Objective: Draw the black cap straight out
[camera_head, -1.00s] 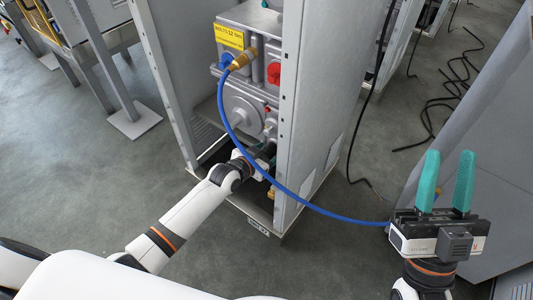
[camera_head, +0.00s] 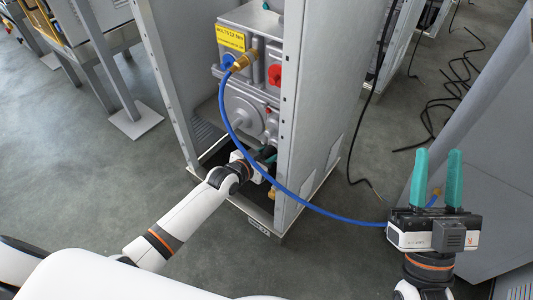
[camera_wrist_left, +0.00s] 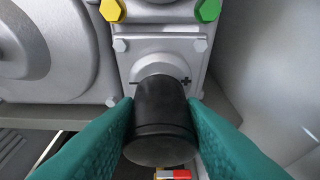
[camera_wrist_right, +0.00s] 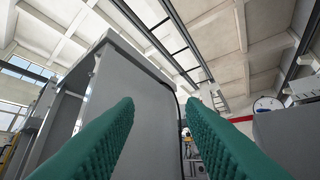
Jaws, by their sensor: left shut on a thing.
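The black cap (camera_wrist_left: 160,110) stands out from a grey round boss (camera_wrist_left: 160,66) marked minus and plus, low on the grey machine (camera_head: 243,108). My left gripper (camera_wrist_left: 160,128) has its teal fingers pressed on both sides of the cap. I cannot tell whether the cap is still seated on the boss or slightly out of it. In the head view my left gripper (camera_head: 267,156) reaches into the frame's lower opening, and the cap is not clear there. My right gripper (camera_head: 437,182) is open and empty, fingers up, at the right; its wrist view shows nothing between the fingers.
Tall grey side panels (camera_head: 310,100) flank the opening closely. A blue hose (camera_head: 290,190) hangs from a brass fitting (camera_head: 243,60) across the front of the opening towards the right gripper. A yellow bolt (camera_wrist_left: 113,10) and a green bolt (camera_wrist_left: 207,10) sit above the boss.

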